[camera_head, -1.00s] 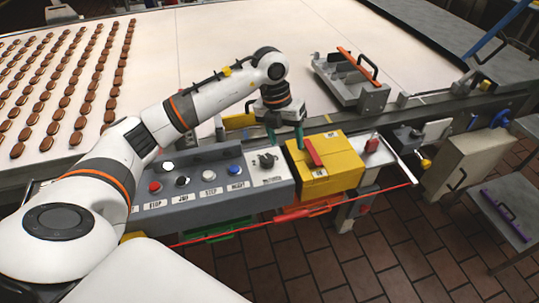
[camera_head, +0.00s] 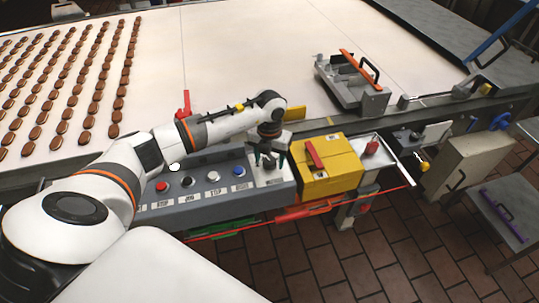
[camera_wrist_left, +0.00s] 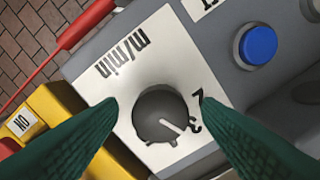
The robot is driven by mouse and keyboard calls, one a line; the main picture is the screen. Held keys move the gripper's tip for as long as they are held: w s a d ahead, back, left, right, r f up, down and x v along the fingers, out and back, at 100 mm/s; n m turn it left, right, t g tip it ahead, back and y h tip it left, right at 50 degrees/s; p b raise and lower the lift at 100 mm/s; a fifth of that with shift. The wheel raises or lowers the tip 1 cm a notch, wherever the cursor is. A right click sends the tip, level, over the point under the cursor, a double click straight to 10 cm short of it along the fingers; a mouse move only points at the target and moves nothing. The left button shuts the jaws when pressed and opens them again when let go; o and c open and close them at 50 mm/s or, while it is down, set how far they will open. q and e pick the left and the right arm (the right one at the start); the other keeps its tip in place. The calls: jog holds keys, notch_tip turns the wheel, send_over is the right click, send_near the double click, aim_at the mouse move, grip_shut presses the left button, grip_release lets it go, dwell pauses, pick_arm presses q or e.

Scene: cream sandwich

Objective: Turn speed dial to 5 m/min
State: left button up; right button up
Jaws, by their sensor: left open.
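The speed dial (camera_wrist_left: 163,115) is a dark round knob with a white pointer line on a white plate (camera_wrist_left: 185,60) marked "m/min", seen in the left wrist view. The pointer aims toward the lower right, near a printed figure; a "7" shows above that figure. In the head view the dial is mostly hidden by my left gripper (camera_head: 270,163), which is over the right end of the grey control panel (camera_head: 215,205). In the wrist view its green fingers (camera_wrist_left: 160,125) are open, one on each side of the dial, with gaps. My right gripper is not in view.
A yellow box (camera_head: 327,180) with a red lever (camera_head: 314,153) stands right beside the panel. Several buttons, including a blue one (camera_head: 239,171) and a red one (camera_head: 161,186), are left of the dial. A red cord (camera_head: 380,197) runs along the front.

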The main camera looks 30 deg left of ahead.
pick_arm(q)
jog(key=shift+f, duration=0.25)
jog(key=c, duration=1)
